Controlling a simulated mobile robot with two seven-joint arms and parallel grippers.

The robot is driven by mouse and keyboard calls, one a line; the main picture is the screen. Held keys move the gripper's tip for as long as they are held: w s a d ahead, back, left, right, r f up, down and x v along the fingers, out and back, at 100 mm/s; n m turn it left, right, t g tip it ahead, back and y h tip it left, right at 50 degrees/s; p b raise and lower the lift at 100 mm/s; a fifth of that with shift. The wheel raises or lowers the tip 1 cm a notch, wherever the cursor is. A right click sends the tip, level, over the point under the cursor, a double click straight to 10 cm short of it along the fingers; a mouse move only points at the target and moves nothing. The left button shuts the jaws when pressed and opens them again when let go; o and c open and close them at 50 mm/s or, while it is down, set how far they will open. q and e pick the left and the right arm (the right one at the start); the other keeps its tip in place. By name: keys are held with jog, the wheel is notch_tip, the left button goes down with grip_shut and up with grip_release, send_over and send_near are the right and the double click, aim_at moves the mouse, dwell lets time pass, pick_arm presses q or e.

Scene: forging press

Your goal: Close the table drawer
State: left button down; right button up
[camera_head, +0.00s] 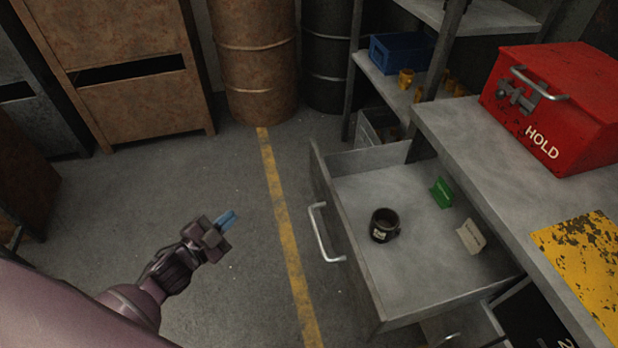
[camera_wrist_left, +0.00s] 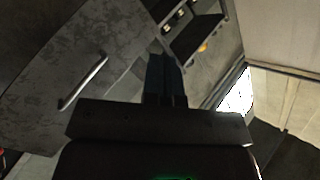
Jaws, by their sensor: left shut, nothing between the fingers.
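The table drawer (camera_head: 355,265) is pulled out from under the grey table top (camera_head: 455,140) in the head view. Its front faces left and carries a silver bar handle (camera_head: 322,233). Inside lie a dark mug (camera_head: 383,225), a green block-like item (camera_head: 442,192) and a small beige card or box (camera_head: 471,237). My left gripper (camera_head: 228,219) is shut and empty, left of the handle and apart from it. In the left wrist view the fingers (camera_wrist_left: 165,80) are together, with a silver handle (camera_wrist_left: 84,82) on a grey panel to their left. My right gripper is not in view.
A red HOLD box (camera_head: 560,105) and a worn yellow plate (camera_head: 580,262) are on the table top. The floor left of the drawer is clear.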

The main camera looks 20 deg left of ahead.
pick_arm(q)
jog(key=w+f+m+g+h+b, duration=0.15)
jog(key=w+m+h+b, duration=0.25)
jog(key=w+m+h, duration=0.4)
jog(key=m+g+h+b, duration=0.3)
jog(key=m+g, duration=0.2)
jog(key=m, duration=0.5)
send_near(312, 172)
jog(key=b+x, duration=0.1)
jog(key=x, duration=0.5)
jog(key=shift+d, duration=0.3)
jog(key=shift+w+d+r, duration=0.1)
jog(key=shift+w+d, duration=0.15)
jog(key=shift+d, duration=0.2)
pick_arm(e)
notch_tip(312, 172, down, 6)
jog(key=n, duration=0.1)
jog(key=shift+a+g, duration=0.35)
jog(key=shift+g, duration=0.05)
pick_arm(q)
jog(key=shift+w+d, duration=0.1)
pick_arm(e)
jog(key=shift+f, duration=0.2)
